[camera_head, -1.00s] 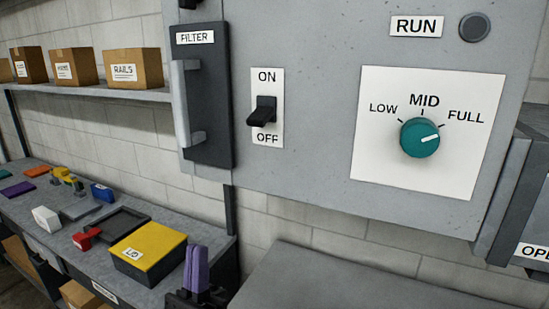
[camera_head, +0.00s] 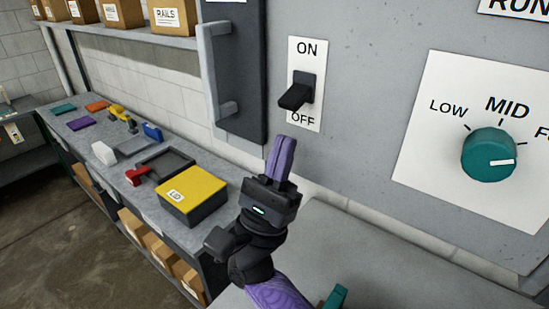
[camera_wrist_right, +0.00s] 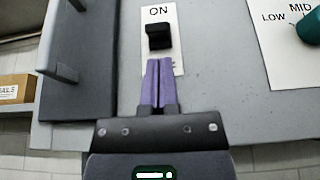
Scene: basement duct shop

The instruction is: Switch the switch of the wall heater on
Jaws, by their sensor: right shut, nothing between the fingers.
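The heater's black switch (camera_head: 297,92) sits on a white plate (camera_head: 307,57) marked ON above and OFF below. Its lever sticks out and points down toward OFF. The switch also shows in the right wrist view (camera_wrist_right: 158,36), just beyond the fingertips. My right gripper (camera_head: 282,143) has purple fingers pressed together with nothing between them. It is below the switch and a little left of it in the head view, apart from the lever there. In the right wrist view the fingertips (camera_wrist_right: 158,62) are just below the lever; whether they touch cannot be told. My left gripper is not in view.
The grey heater front carries a dark filter door with a handle (camera_head: 213,75) left of the switch and a teal knob (camera_head: 488,154) right of it. A workbench holds a yellow-lidded box (camera_head: 193,190) and small items. Cartons stand on a shelf (camera_head: 133,38).

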